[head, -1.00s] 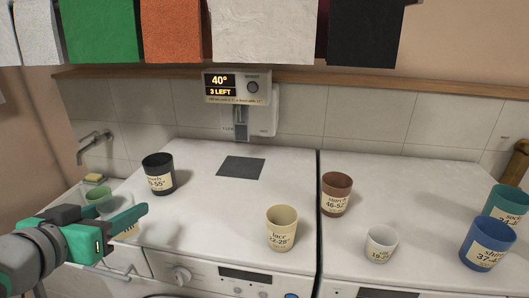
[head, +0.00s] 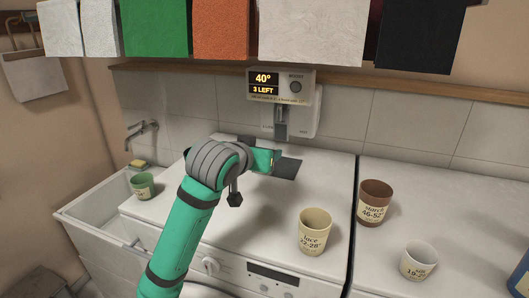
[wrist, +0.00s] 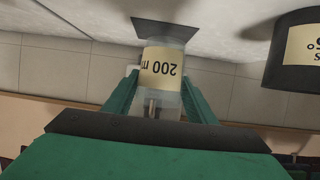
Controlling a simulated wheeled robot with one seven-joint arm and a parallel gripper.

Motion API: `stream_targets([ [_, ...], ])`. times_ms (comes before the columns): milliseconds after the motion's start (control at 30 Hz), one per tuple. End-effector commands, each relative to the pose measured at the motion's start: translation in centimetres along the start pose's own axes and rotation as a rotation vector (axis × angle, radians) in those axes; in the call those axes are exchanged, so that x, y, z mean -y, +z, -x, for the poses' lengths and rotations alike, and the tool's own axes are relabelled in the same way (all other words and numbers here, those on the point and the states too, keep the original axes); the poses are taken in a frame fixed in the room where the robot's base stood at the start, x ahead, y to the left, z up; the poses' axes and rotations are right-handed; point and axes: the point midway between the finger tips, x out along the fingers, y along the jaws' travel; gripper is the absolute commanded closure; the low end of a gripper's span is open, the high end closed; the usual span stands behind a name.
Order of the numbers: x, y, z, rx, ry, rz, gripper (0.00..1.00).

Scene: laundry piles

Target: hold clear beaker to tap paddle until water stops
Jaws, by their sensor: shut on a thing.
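My gripper (head: 268,160) reaches over the left machine top toward the tap unit. In the wrist view, my gripper (wrist: 160,88) is shut on the clear beaker (wrist: 162,68), with a finger on each side. Its cream "200 m…" label reads upside down there. The beaker is mostly hidden behind my arm in the head view. The tap unit (head: 304,125) is on the tiled wall, with a grey paddle (head: 281,122) in front. I cannot tell whether beaker and paddle touch. No water stream is visible. The display (head: 264,84) reads "40°" and "3 LEFT".
A dark square pad (head: 288,168) lies below the tap. A black cup (wrist: 290,60) stands close to my gripper. Cream (head: 314,232), brown (head: 374,203) and white (head: 418,260) cups stand to the right. A green cup (head: 143,186) is at the sink (head: 88,212). Cloths hang above.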

Motion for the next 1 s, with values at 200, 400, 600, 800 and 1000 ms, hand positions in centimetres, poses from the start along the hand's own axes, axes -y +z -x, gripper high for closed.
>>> stream_targets([
  [200,-0.4,-0.5,-1.3,0.001,-0.001,-0.003,0.71],
  [400,-0.4,-1.3,-3.0,0.001,-0.001,-0.003,0.71],
  [600,-0.4,-2.0,-4.9,0.001,0.000,-0.003,0.71],
  [800,-0.4,-2.8,-6.8,0.001,0.000,-0.003,0.71],
  [1000,-0.4,-3.6,-8.6,0.001,0.001,-0.003,0.71],
])
